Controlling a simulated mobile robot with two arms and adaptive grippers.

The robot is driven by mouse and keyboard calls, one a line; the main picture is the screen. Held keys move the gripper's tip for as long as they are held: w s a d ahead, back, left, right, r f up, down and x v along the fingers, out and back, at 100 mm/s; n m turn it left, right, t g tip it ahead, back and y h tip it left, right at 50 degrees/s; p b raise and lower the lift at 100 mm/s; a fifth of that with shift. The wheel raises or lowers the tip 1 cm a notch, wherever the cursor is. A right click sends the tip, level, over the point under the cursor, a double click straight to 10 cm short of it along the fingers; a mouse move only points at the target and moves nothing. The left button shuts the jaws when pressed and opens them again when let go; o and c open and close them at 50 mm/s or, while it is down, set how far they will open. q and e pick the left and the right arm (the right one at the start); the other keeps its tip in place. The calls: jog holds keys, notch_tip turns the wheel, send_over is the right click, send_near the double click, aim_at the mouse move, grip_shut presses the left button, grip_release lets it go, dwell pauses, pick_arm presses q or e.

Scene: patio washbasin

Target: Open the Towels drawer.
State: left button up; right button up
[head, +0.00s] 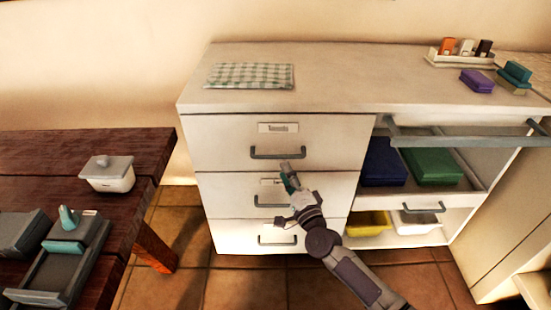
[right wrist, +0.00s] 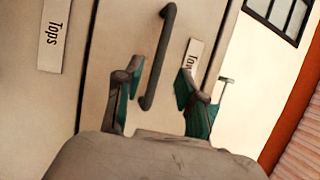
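The dresser has three closed drawers at left in the head view. The top drawer (head: 320,140) has a dark bar handle (head: 278,153) under a label (head: 278,128). A "Tops" label (right wrist: 54,35) is on the neighbouring drawer front. My right gripper (head: 289,167) is just below the top handle; in the wrist view my right gripper (right wrist: 160,80) is open, its fingers either side of the handle's lower end. Contact is unclear. My left gripper is out of view.
A yellow bin (head: 366,224) sits lower down. A dark wooden table (head: 120,150) with a white lidded box (head: 110,175) stands at left. Tiled floor lies between.

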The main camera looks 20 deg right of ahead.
aim_at(277, 157)
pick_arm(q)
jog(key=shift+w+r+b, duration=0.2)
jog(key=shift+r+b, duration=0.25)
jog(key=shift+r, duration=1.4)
pick_arm(e)
jog(key=shift+x, duration=3.45)
grip_shut()
jog(key=shift+f, duration=0.1)
